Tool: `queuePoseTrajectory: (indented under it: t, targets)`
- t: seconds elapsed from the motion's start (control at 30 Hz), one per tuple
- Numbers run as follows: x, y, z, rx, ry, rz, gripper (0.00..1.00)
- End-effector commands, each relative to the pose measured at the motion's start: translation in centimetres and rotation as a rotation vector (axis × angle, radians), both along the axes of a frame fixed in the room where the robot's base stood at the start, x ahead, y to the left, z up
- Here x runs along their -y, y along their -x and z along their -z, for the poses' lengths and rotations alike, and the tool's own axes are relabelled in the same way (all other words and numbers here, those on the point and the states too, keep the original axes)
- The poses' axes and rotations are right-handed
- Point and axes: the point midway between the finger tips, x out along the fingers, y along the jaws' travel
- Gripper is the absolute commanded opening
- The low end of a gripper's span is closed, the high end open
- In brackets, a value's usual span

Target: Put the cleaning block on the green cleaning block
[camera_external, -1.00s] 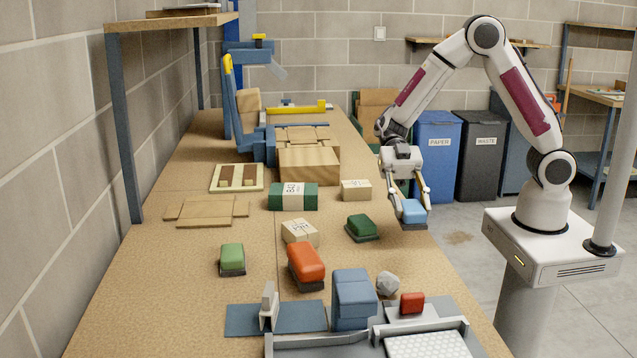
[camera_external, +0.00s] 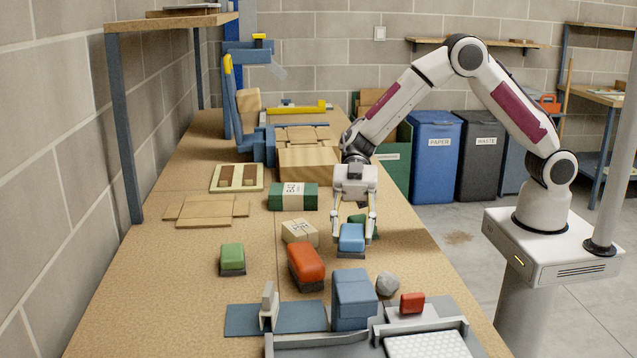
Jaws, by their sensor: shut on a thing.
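My gripper (camera_external: 352,236) points down and is shut on a blue cleaning block (camera_external: 351,239) with a dark base, at the right middle of the table. A dark green cleaning block (camera_external: 372,226) is partly hidden behind the blue one and my finger. Whether the blue block touches it, or how high it is held, I cannot tell. A lighter green cleaning block (camera_external: 232,254) with a dark base sits on the table to the left, apart from my gripper. An orange-red cleaning block (camera_external: 306,262) lies left of and nearer than the blue one.
A beige paper-wrapped block (camera_external: 299,232) and a green box with a white label (camera_external: 293,196) stand left of my gripper. A tall blue block (camera_external: 353,300), grey stone (camera_external: 387,284) and small red block (camera_external: 412,303) are at the front. The table's left front is clear.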

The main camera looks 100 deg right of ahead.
Motion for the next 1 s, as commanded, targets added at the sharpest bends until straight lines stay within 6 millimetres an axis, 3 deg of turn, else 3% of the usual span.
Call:
queuePoseTrajectory:
  t: [0.2,0.5,0.8,1.0]
  targets:
    - [-0.7,-7.4,-0.9,0.003,0.000,0.180,0.14]
    - [0.4,-15.7,-2.9,0.002,-0.001,0.443,0.14]
    - [3.4,-21.5,-5.2,0.002,-0.002,0.690,0.14]
    - [6.3,-24.2,-6.8,0.001,-0.002,0.849,0.14]
